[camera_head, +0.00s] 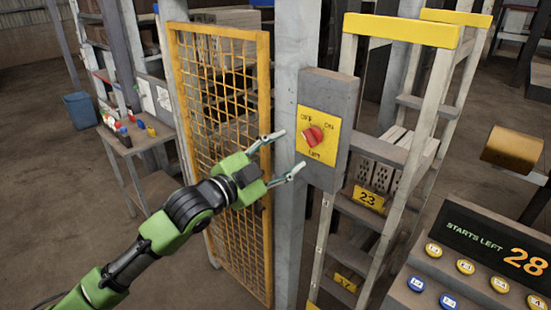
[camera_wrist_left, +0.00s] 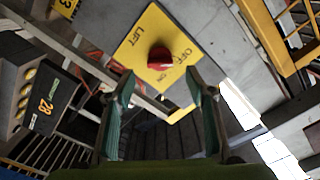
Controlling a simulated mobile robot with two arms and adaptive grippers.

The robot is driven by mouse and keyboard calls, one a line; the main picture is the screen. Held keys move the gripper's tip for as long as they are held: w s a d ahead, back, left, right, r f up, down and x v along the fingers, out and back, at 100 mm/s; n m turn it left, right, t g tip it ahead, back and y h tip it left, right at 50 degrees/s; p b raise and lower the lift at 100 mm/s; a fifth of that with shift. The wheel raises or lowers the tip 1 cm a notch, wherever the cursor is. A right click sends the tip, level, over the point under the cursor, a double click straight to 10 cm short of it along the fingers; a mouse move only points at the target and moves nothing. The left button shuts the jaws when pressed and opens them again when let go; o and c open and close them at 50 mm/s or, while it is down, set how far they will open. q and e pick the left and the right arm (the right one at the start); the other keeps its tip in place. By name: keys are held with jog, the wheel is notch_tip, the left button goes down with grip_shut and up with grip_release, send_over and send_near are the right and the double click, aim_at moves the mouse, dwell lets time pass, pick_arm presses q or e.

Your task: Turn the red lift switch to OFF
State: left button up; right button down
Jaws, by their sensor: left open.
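The red lift switch (camera_head: 313,136) is a round knob on a yellow plate (camera_head: 322,153) fixed to a grey box (camera_head: 329,88) on a post. The plate's lettering shows OFF at upper left, ON at upper right and LIFT at the bottom. My left gripper (camera_head: 290,153) is open and empty, a little left of the switch and apart from it. In the left wrist view the knob (camera_wrist_left: 160,58) shows beyond and between the two spread fingers (camera_wrist_left: 160,90). Which label the knob points at is hard to tell. My right gripper is not in view.
A yellow mesh gate (camera_head: 222,130) stands left of the post. A yellow-topped rack (camera_head: 403,30) with hollow bricks stands on the right. A console (camera_head: 470,262) reading "STARTS LEFT 28" is at lower right. A small table with bottles (camera_head: 135,140) stands far left.

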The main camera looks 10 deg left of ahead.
pick_arm(q)
jog(key=shift+v, duration=1.75)
